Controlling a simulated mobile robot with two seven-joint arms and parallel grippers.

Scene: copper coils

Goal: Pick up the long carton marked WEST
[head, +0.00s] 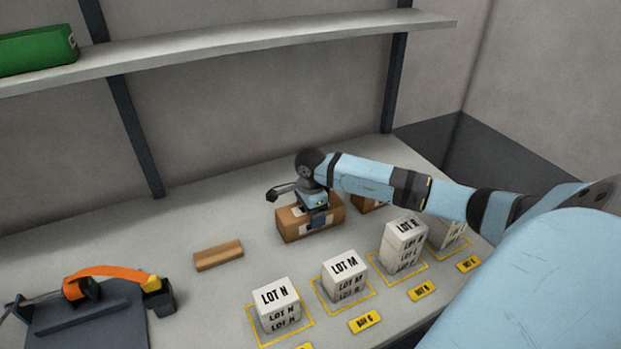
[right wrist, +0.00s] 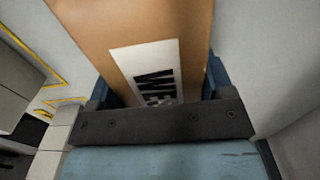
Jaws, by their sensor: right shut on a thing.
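The long brown carton (head: 335,219) is at the middle of the table in the head view. In the right wrist view the carton (right wrist: 185,22) fills the upper middle, with a white label (right wrist: 150,75) whose visible letters begin "WE"; the rest is hidden by the gripper. My right gripper (head: 318,217) reaches down over the carton and is shut on it, its fingers on either side in the right wrist view (right wrist: 160,90). I cannot tell whether the carton touches the table. My left gripper is not in view.
Another brown carton (head: 370,203) is partly hidden behind my right arm. White LOT boxes (head: 276,296) stand in yellow outlines in front. A wooden block (head: 218,255) lies left, and an orange-handled tool (head: 110,274) further left. A shelf (head: 250,46) with a green box (head: 35,50) runs above.

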